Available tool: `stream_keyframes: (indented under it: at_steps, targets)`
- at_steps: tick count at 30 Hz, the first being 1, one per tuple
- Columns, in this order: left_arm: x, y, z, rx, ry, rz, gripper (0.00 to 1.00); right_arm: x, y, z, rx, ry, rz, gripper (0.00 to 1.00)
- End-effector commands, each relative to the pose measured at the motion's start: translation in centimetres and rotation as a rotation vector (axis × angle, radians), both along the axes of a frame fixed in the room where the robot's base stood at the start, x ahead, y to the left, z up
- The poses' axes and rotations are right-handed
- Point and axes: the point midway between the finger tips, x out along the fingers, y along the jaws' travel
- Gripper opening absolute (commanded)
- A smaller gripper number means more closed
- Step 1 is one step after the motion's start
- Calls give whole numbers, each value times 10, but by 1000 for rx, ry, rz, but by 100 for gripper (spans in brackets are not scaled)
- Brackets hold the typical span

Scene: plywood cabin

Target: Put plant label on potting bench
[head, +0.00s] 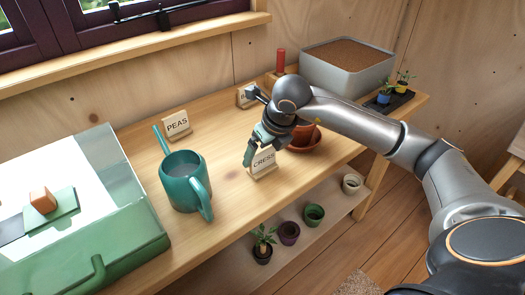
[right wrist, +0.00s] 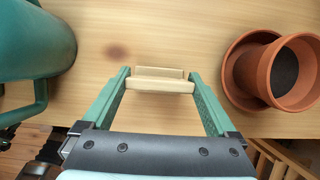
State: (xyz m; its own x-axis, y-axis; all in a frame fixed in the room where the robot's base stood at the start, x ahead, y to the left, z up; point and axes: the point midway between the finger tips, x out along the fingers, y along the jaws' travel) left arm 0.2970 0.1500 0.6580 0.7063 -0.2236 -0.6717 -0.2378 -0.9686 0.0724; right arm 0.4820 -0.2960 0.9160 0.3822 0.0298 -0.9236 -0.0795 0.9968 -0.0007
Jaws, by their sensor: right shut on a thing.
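The plant label (head: 263,163) reads CRESS and has a light wooden base. It stands upright at the front part of the potting bench (head: 235,185), between the watering can and the terracotta pot. My right gripper (head: 256,152) comes down over it from above. In the right wrist view the gripper's green fingers (right wrist: 160,80) are shut on the label (right wrist: 160,86), one at each end. I cannot tell whether the label's base touches the bench top or is slightly above it. My left gripper is not in view.
A teal watering can (head: 184,180) stands left of the label; a terracotta pot on a saucer (head: 305,143) is to its right. A PEAS label (head: 177,125) and another label (head: 246,96) stand behind. A green cold frame (head: 130,250) fills the left. Small pots (head: 314,214) stand on the lower shelf.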

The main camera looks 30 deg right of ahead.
Motion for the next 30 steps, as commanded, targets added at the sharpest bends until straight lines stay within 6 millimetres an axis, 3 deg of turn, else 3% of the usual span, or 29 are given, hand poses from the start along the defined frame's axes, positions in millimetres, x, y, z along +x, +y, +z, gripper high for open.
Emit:
stream_keyframes:
  at_steps: [1, 2, 3, 14, 30]
  targets:
    - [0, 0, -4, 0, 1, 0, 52, 0, 0, -3, 0, 0, 0, 39]
    - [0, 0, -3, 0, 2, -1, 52, 0, 0, -2, 0, 0, 0, 95]
    - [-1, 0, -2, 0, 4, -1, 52, 0, 0, -2, 0, 0, 0, 100]
    - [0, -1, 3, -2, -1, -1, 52, -1, 0, 5, 0, -1, 0, 100]
    - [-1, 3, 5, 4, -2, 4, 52, -39, -3, 100, 0, -4, -1, 100]
